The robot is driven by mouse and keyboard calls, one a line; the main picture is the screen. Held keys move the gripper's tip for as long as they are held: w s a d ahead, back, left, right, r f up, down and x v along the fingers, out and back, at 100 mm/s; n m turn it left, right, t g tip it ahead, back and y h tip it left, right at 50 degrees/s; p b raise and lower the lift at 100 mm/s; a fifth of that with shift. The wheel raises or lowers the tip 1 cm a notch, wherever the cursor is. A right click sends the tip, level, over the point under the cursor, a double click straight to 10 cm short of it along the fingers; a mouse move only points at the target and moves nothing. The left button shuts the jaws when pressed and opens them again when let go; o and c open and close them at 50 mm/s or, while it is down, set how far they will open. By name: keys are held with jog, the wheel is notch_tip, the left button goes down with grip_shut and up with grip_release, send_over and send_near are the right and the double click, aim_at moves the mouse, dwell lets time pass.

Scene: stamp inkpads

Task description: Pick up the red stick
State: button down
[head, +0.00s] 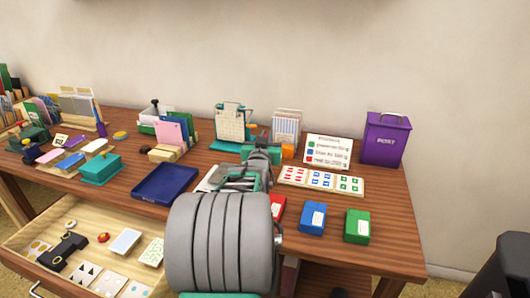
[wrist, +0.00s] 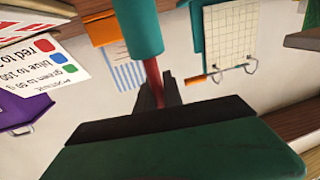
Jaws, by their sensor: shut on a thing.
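The red stick (wrist: 152,75) shows in the wrist view as a thin red shaft between my gripper's dark fingers (wrist: 161,92). The fingers are shut on it. A teal cylindrical part (wrist: 140,28) is at the stick's upper end in that view; I cannot tell whether it belongs to the stick. In the head view my gripper (head: 258,158) is above the back middle of the table, in front of the racks. I cannot make out the stick there.
The wooden table (head: 400,235) holds a blue tray (head: 165,183), red (head: 278,207), blue (head: 312,218) and green (head: 357,226) boxes, a sign (head: 328,150) and a purple post box (head: 385,138). A drawer (head: 75,222) is open at front left.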

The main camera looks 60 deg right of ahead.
notch_tip(320, 180, up, 10)
jog(key=p, duration=0.2)
jog(key=c, duration=2)
grip_release()
grip_shut()
